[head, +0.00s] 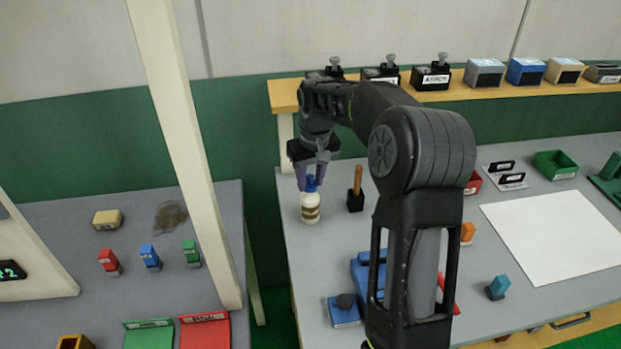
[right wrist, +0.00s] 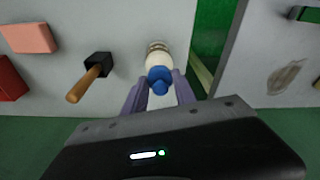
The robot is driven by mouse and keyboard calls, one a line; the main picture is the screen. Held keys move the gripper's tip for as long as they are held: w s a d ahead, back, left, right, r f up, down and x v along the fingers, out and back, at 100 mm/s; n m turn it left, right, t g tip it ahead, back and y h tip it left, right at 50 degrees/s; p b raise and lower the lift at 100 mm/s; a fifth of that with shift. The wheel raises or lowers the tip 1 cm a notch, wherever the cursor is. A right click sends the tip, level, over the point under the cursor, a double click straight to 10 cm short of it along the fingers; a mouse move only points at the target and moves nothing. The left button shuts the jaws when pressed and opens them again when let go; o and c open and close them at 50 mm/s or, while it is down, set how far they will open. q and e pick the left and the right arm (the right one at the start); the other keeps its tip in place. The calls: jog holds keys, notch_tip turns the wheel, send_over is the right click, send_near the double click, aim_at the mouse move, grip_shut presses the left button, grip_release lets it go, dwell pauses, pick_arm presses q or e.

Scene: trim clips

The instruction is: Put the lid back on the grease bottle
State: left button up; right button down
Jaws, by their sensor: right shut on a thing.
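The grease bottle (head: 310,208) is white with a brown band and stands upright near the left edge of the right-hand table. Its blue lid (head: 310,183) is at the bottle's top, between my right gripper's fingers (head: 311,177). In the right wrist view the blue lid (right wrist: 160,79) shows between the purple fingertips (right wrist: 160,90), in line with the white bottle (right wrist: 158,56). My right gripper is shut on the lid. I cannot tell whether the lid is seated on the neck. My left gripper is not in view.
A wooden-handled brush in a black holder (head: 355,199) stands just right of the bottle. A blue thing (head: 367,275) is nearer on the table. A shelf (head: 453,94) with several boxes runs along the back. A gap separates the left table (head: 70,225).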

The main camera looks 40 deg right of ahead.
jog(key=c, duration=0.9)
grip_release()
jog(key=o, duration=0.5)
jog(key=shift+c, duration=0.2)
jog(key=shift+r, duration=0.1)
jog(key=shift+r+p, duration=1.75)
jog(key=shift+r, duration=1.65)
